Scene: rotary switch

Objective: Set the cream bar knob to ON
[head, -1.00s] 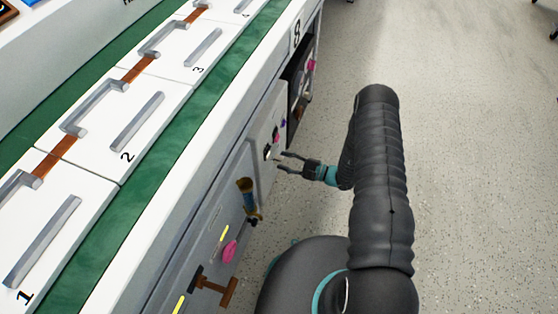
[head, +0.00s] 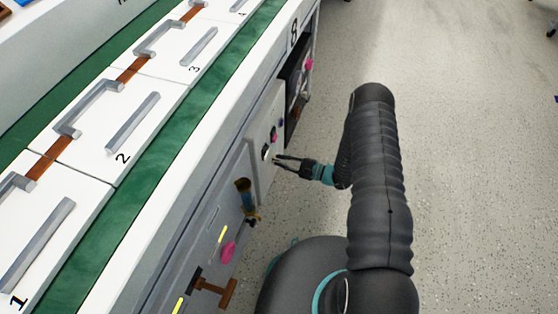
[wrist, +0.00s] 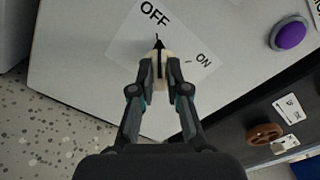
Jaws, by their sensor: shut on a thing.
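The cream bar knob (wrist: 152,66) shows in the wrist view between my fingertips, on a white label (wrist: 186,45) on a pale panel. The label reads OFF at the upper part and ON at the right. The knob's dark pointer points up toward OFF. My gripper (wrist: 160,76) is shut on the knob, and the fingers hide its sides. In the head view my gripper (head: 277,159) is at the pale panel (head: 266,130) on the bench front. The knob is too small to tell there.
A purple button (wrist: 289,33) is on the panel at the upper right in the wrist view. A brown wheel (wrist: 264,134) is at the lower right. In the head view, a pink knob (head: 228,252) and a brown handle (head: 214,290) are on the nearer front. The floor on the right is clear.

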